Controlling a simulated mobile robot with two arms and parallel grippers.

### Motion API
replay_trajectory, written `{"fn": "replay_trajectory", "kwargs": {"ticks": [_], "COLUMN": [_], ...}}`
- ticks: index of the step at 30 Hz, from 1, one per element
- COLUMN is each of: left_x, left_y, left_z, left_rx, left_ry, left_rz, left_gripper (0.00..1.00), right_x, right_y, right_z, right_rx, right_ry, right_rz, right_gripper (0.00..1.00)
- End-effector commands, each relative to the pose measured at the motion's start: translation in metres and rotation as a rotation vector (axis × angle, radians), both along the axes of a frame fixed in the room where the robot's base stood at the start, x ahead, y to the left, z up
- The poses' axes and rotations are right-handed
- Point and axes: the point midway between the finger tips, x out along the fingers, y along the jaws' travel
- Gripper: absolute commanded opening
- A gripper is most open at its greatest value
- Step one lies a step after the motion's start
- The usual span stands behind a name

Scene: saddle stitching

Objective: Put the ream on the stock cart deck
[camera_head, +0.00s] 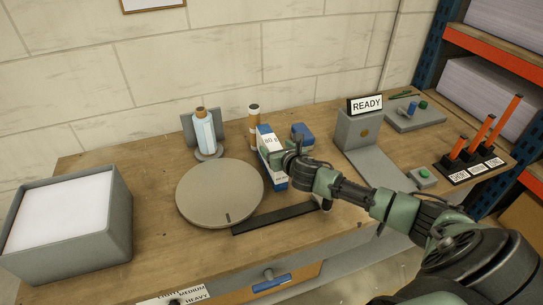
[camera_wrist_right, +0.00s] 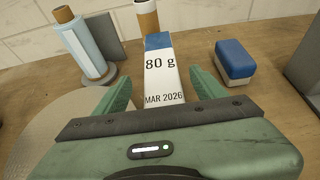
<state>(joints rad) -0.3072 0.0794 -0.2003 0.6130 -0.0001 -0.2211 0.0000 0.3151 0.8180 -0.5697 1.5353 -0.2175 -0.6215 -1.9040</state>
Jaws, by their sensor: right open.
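The ream appears to be the white and blue block (camera_head: 266,143) marked "80 g" and "MAR 2026", standing on the wooden bench behind the round disc's right edge. In the right wrist view the block (camera_wrist_right: 161,75) lies between the two green fingers. My right gripper (camera_head: 284,158) is open around it, with a finger on each side; a gap shows at the fingers, and contact cannot be told. In the head view the gripper and wrist cover part of the block. My left gripper is not in view. I cannot make out a stock cart deck.
A grey round disc (camera_head: 219,193) and black bar (camera_head: 275,219) lie close by. A blue-wrapped roll (camera_head: 204,131), brown cylinder (camera_head: 254,126) and blue-topped block (camera_head: 302,134) stand behind. The READY stand (camera_head: 357,132) is at right, a grey paper bin (camera_head: 112,225) at left.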

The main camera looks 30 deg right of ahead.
Motion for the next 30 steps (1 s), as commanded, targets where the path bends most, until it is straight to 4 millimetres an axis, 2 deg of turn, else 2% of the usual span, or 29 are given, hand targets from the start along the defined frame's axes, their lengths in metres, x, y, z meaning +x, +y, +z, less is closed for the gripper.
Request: {"fn": "replay_trajectory", "kwargs": {"ticks": [6, 16, 21, 24, 30], "left_x": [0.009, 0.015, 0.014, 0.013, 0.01], "left_y": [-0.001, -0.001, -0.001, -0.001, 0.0], "left_z": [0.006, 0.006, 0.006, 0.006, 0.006], "left_rx": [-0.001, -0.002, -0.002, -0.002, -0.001], "left_ry": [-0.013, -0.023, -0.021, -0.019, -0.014], "left_rz": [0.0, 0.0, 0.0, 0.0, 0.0], "left_gripper": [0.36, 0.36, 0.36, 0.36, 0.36], "right_x": [0.024, 0.029, 0.029, 0.029, 0.031], "right_y": [-0.008, -0.008, -0.008, -0.009, -0.009], "right_z": [-0.009, -0.012, -0.012, -0.012, -0.006], "right_rx": [0.002, 0.0, 0.0, 0.0, -0.001], "right_ry": [-0.002, -0.001, -0.001, -0.001, -0.011], "right_rz": [-0.002, 0.001, 0.001, 0.001, 0.001], "right_gripper": [0.71, 0.71, 0.24, 0.0, 0.0]}}
